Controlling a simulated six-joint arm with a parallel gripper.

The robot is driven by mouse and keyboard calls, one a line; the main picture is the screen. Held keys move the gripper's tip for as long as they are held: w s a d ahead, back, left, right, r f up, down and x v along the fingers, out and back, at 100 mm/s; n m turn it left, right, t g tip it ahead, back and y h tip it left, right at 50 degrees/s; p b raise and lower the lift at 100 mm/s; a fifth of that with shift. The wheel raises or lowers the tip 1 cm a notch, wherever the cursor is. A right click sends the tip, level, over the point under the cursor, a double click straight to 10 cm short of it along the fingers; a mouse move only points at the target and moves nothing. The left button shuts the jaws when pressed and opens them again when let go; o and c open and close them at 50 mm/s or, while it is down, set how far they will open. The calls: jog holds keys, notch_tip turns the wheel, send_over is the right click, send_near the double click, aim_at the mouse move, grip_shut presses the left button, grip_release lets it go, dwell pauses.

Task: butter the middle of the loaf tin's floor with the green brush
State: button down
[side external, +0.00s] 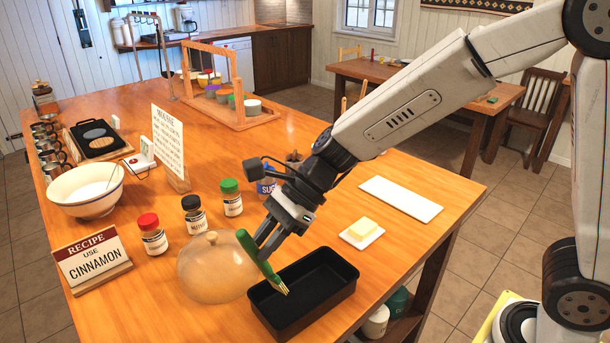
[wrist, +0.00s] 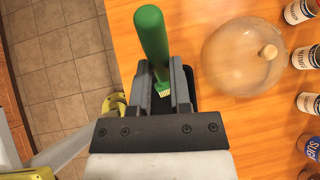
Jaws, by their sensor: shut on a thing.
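My gripper (side external: 268,246) is shut on the green brush (side external: 252,252). The brush is tilted, its handle up to the left and its pale bristles down to the right, over the left part of the black loaf tin (side external: 335,262). I cannot tell whether the bristles touch the tin. In the wrist view the green brush (wrist: 152,45) stands between the fingers (wrist: 162,88), and its bristles show just below the handle. The tin is mostly hidden there behind the gripper. A block of butter (side external: 363,228) sits on a small white dish (side external: 350,239) behind the tin.
A clear dome (side external: 215,268) stands close to the tin's left side; it also shows in the wrist view (wrist: 235,60). Spice jars with red (side external: 152,238), black (side external: 194,217) and green (side external: 231,199) lids stand beyond it. A white board (side external: 400,198) lies at the back right.

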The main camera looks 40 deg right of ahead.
jog(key=shift+r, duration=0.5)
jog(key=shift+f, duration=0.15)
